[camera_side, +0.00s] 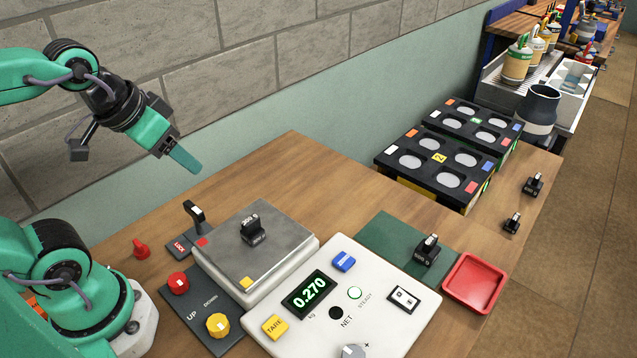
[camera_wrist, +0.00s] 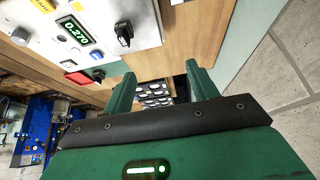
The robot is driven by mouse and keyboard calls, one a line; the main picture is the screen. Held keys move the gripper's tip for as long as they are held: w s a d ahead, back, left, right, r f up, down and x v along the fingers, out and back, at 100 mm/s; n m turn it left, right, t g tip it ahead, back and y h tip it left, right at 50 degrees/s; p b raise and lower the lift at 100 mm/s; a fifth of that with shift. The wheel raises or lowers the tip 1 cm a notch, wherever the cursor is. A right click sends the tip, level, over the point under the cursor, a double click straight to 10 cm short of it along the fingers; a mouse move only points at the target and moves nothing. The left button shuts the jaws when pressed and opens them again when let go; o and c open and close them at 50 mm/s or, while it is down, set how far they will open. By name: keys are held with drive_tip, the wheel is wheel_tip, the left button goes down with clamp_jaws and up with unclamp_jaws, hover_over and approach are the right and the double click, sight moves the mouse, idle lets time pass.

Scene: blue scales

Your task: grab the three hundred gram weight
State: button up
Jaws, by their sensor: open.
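A black weight with a handle (camera_side: 253,232) stands upright on the grey metal pan (camera_side: 222,255) of the scale. A similar black weight (camera_side: 428,250) stands on the green mat (camera_side: 385,240), and two more (camera_side: 512,222) (camera_side: 532,185) stand on the wood at the right. Their labels are too small to read surely. My gripper (camera_side: 182,160) is open and empty, raised at the upper left, well away from all the weights. In the wrist view, its green fingers (camera_wrist: 160,72) are spread apart, with a black weight (camera_wrist: 123,33) beyond and left of them.
The scale's display (camera_side: 309,293) reads 0.270. A lever (camera_side: 194,212) and red and yellow knobs (camera_side: 218,324) flank the pan. A red tray (camera_side: 475,283) lies right of the panel. Black racks with round wells (camera_side: 437,187) stand behind. The wood behind the pan is clear.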

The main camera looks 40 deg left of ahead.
drive_tip(key=w, duration=0.1)
drive_tip(key=g, duration=0.5)
hover_over(250, 219)
drive_tip(key=f, duration=0.7)
drive_tip(key=shift+s+a+f, duration=0.2)
drive_tip(key=shift+a+f, duration=0.2)
drive_tip(key=shift+w+d+f+g, duration=0.2)
drive_tip(key=shift+d+f+g, duration=0.1)
drive_tip(key=shift+d+f, duration=0.3)
drive_tip(key=shift+a+f, duration=0.15)
drive_tip(key=shift+f, duration=3.8)
drive_tip(key=c, duration=1.3)
drive_tip(key=shift+o, duration=0.2)
drive_tip(key=shift+r, duration=0.15)
